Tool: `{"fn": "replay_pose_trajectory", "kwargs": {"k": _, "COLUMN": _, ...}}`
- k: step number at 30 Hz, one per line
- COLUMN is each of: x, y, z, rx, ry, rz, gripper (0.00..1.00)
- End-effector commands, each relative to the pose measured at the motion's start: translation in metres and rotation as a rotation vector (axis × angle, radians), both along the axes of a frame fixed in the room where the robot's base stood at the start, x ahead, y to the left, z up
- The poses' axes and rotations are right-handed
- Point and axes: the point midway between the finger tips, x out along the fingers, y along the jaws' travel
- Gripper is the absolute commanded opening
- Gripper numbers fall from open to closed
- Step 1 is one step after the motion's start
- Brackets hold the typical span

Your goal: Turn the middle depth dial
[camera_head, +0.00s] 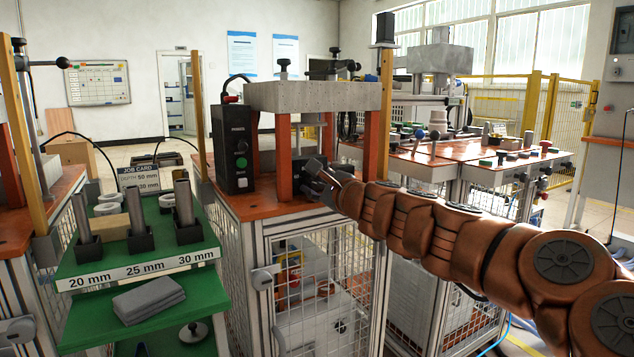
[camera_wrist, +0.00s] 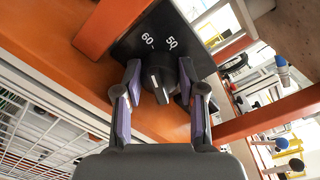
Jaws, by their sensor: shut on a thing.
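A black dial (camera_wrist: 159,80) with a white pointer line sits on a dark plate (camera_wrist: 190,35) marked "60" and "50" in the wrist view. The white line lies nearer the "60" side than the "50". My gripper (camera_wrist: 160,92) has one finger on each side of the dial and is shut on it. In the head view my gripper (camera_head: 322,182) reaches the front of the middle machine, between its orange posts, and largely hides the dial. A job card (camera_head: 138,180) on the left shows 50 mm and 30 mm.
An orange post (camera_wrist: 112,22) stands close to the left of the dial in the wrist view. A black control box (camera_head: 234,148) with a green button is left of my gripper. A green rack (camera_head: 140,255) with metal cylinders stands further left.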

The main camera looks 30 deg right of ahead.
Motion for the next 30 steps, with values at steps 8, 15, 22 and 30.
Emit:
{"fn": "replay_pose_trajectory", "kwargs": {"k": 8, "x": 0.0001, "y": 0.0002, "z": -0.0012, "rx": -0.074, "ry": 0.007, "rz": 0.0, "gripper": 0.05}}
{"fn": "replay_pose_trajectory", "kwargs": {"k": 15, "x": 0.0, "y": 0.0001, "z": -0.0011, "rx": -0.087, "ry": 0.008, "rz": 0.0, "gripper": 0.05}}
{"fn": "replay_pose_trajectory", "kwargs": {"k": 22, "x": 0.0, "y": 0.0003, "z": -0.0009, "rx": -0.086, "ry": 0.008, "rz": 0.0, "gripper": 0.41}}
{"fn": "replay_pose_trajectory", "kwargs": {"k": 30, "x": 0.0001, "y": 0.0005, "z": -0.001, "rx": -0.085, "ry": 0.009, "rz": 0.0, "gripper": 0.65}}
